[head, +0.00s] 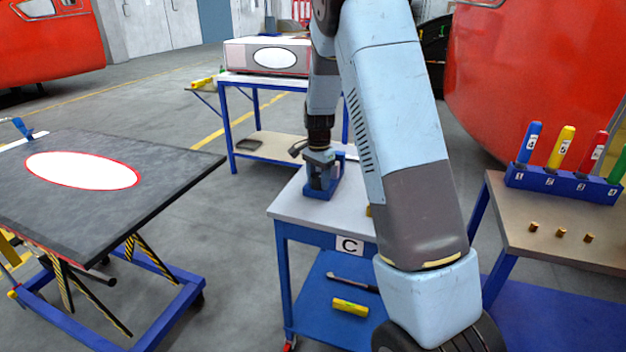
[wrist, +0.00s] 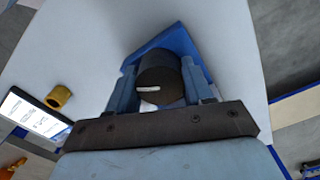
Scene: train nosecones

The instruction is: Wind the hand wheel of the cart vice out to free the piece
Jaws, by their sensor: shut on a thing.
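The cart marked C (head: 290,207) has a pale top and a blue frame. The blue vice (head: 322,186) stands on its top and shows as a blue body in the wrist view (wrist: 180,38). My gripper (head: 319,154) reaches down over the vice. In the wrist view my gripper (wrist: 159,70) has a finger on each side of a dark round hand wheel (wrist: 160,88) with a white mark on its face, and is shut on it. The white mark lies nearly level. I cannot make out the clamped piece; the wheel and gripper hide the jaws.
A small brass-coloured cylinder (wrist: 59,97) lies on the cart top, left of my gripper. A dark lift table (head: 100,190) stands left. A bench (head: 560,240) with a blue rack of coloured handles (head: 562,184) stands right. Behind, another table (head: 262,80) carries a box (head: 266,56).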

